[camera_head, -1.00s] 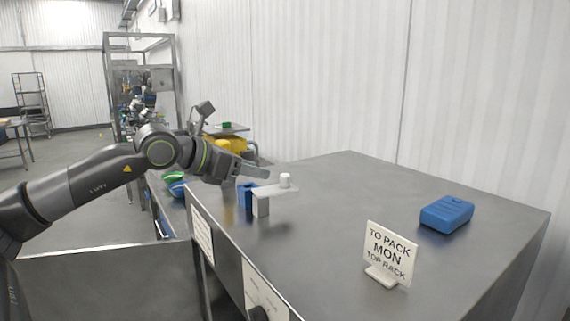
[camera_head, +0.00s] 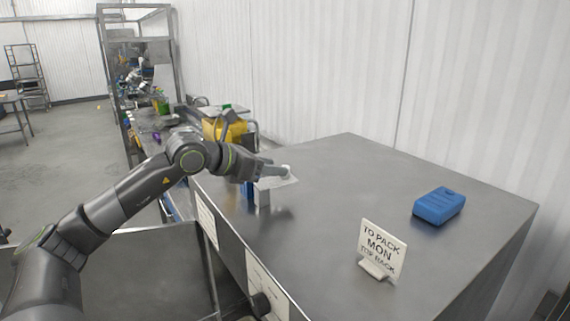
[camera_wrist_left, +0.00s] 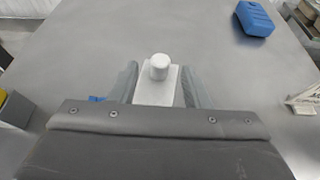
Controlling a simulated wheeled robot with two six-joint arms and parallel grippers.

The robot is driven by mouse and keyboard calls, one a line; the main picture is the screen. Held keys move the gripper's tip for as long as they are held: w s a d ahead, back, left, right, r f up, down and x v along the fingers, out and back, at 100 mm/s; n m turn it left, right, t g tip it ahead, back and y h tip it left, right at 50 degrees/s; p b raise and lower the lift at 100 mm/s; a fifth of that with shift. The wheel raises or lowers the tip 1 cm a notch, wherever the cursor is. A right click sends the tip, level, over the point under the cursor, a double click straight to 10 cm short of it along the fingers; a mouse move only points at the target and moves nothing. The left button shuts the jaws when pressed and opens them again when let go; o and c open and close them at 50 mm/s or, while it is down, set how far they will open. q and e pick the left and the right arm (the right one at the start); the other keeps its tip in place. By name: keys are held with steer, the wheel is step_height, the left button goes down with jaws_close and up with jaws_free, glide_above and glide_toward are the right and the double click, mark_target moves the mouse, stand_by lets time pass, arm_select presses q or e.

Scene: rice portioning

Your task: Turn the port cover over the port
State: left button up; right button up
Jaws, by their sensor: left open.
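The port cover (camera_head: 277,183) is a flat white plate with a short round white knob (camera_head: 286,169) near its far end. It sits on an upright post (camera_head: 263,197) on the steel worktop. In the left wrist view the cover (camera_wrist_left: 156,90) and its knob (camera_wrist_left: 159,66) lie between the two fingers. My left gripper (camera_head: 279,171) is open, its fingers on either side of the cover, with a gap showing beside the knob. The port itself cannot be made out. My right gripper is not in view.
A blue block (camera_head: 438,205) lies on the right of the steel worktop (camera_head: 330,215). A white sign (camera_head: 382,249) stands near the front edge. Something blue (camera_head: 247,191) is beside the post. The middle of the worktop is clear.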

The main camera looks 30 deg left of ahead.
mark_target(280, 179)
arm_select(q)
steer(key=shift+p+x, duration=0.7)
steer(key=shift+x, duration=1.7)
jaws_close()
